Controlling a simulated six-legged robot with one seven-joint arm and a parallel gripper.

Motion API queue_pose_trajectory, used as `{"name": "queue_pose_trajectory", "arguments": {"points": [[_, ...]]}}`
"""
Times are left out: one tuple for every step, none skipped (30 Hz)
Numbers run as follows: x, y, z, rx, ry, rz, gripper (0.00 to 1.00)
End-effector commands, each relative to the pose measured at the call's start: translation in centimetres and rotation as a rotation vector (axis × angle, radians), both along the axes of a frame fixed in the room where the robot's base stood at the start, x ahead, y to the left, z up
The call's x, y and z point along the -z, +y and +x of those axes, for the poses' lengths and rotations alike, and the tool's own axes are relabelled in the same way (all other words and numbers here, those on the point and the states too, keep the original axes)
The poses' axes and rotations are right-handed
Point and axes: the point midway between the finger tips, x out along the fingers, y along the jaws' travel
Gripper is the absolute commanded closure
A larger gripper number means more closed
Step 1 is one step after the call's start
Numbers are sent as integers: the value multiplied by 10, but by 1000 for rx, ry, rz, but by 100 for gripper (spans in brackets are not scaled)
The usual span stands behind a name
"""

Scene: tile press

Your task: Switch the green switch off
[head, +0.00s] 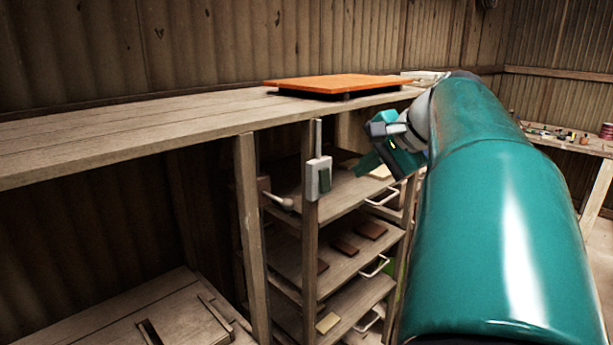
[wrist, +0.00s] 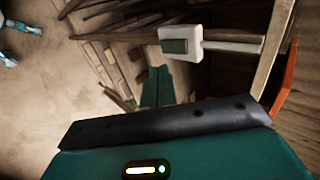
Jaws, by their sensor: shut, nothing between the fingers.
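The green switch (head: 325,181) is a dark green rocker in a pale box on the front of a wooden post below the bench top. In the wrist view the green switch (wrist: 175,46) lies just beyond my fingertips, a little up and right. My gripper (head: 364,167) hangs to the right of the switch in the head view, apart from it. The wrist view also shows my gripper (wrist: 157,70) with its green fingers together and nothing between them. Whether the rocker is on or off I cannot tell.
An orange board (head: 340,83) lies on the long wooden bench (head: 130,122). Shelves (head: 340,262) with tiles and white handles stand below, behind the post. A lower wooden table (head: 135,312) is at the front left. A side bench (head: 572,143) with small items is at right.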

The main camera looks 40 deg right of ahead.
Motion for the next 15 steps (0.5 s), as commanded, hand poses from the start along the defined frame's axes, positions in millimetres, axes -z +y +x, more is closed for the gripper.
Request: {"name": "queue_pose_trajectory", "arguments": {"points": [[-8,-1,-6,2,-1,-2,100],[-12,-2,-10,2,-1,-2,100],[-18,-2,-15,3,-1,-1,100],[-21,-2,-18,2,-1,-1,100],[-25,-3,-21,3,-1,-1,100],[-28,-3,-24,1,-1,0,100],[-31,-3,-26,1,-1,1,100],[-33,-3,-28,1,-1,0,100],[-35,-3,-30,1,-1,0,100],[-36,-3,-32,1,-1,0,100],[-36,-3,-33,1,0,1,100],[-37,-3,-33,1,0,1,100],[-37,-3,-34,1,0,1,100],[-37,-3,-34,1,0,1,100],[-37,-3,-34,1,0,1,100]]}}
